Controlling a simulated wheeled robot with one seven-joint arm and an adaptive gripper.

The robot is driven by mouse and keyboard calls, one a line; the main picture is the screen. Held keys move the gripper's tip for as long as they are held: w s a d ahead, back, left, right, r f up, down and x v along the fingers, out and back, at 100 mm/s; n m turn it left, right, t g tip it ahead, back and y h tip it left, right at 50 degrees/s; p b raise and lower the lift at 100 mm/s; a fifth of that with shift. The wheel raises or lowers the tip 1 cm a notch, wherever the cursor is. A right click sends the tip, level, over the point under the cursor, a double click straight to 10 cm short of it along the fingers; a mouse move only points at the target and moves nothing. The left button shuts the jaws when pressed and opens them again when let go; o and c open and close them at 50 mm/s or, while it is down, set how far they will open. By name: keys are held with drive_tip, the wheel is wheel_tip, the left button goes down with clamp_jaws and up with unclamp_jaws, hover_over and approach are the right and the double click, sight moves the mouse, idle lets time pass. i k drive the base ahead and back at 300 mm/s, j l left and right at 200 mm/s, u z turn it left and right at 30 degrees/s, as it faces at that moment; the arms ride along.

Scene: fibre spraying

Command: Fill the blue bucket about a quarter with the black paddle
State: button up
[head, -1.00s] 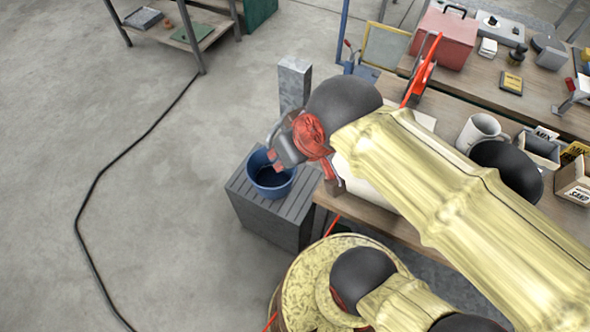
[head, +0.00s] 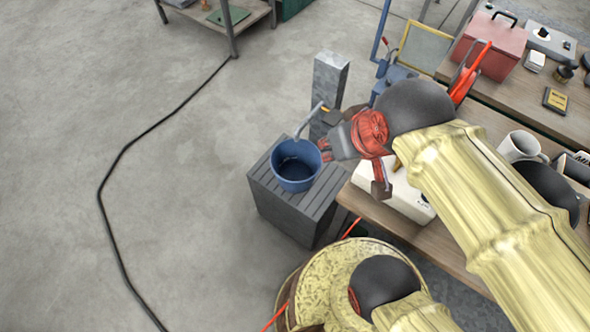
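The blue bucket (head: 296,180) stands upright on a grey slatted box (head: 283,207). Its inside looks dark blue, and I cannot make out a fill level. A grey metal post (head: 329,82) rises behind it, and a thin grey curved piece, perhaps a spout (head: 309,119), reaches from the post to above the bucket's rim. My gripper (head: 325,151) is at the bucket's right rim in the picture, its red-tipped fingers pointing left. I cannot tell if it touches the rim or how far the fingers are apart. No black paddle can be made out; my gripper and wrist cover part of that area.
A wooden bench (head: 443,238) on the right holds a white box (head: 406,196) and a white mug (head: 520,146). Further back are a red toolbox (head: 490,45) and a framed panel (head: 424,47). A black cable (head: 123,152) lies on the open floor to the left.

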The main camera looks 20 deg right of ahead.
sight(332, 119)
drive_tip(key=i+j+z, duration=0.1)
drive_tip(key=j+z, duration=0.25)
drive_tip(key=i+j+z, duration=0.25)
drive_tip(key=j+z, duration=0.2)
drive_tip(key=j, duration=0.15)
drive_tip(key=j+z, duration=0.25)
drive_tip(key=i+j, duration=0.05)
